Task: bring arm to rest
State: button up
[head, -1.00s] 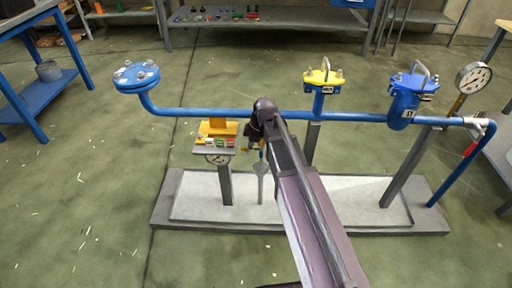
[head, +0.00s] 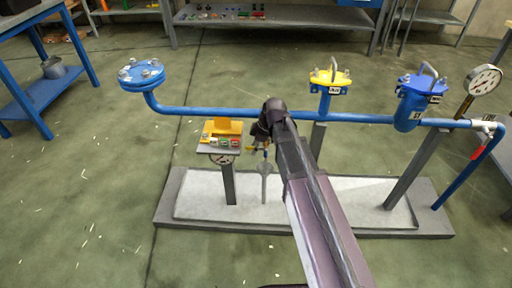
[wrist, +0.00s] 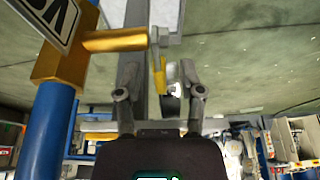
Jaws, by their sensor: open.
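My gripper (wrist: 158,88) is open, with its two grey fingers apart in the wrist view. A small yellow-tipped lever (wrist: 158,75) shows between and beyond the fingertips; I cannot tell whether they touch it. Nothing is seen held. In the head view my arm reaches forward over the blue pipe rig (head: 210,112), and its dark wrist end hides most of the gripper.
The rig carries a blue flange (head: 141,74), a yellow-topped fitting (head: 329,78), a blue filter (head: 410,112) and a gauge (head: 485,80). A blue table (head: 45,93) is at far left. Open floor lies left of the rig.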

jog(key=shift+r, duration=0.1)
dwell(0.3)
notch_tip(320, 180, up, 9)
jog(key=p, duration=0.9)
jog(key=shift+r+p, duration=0.5)
jog(key=shift+p, duration=0.1)
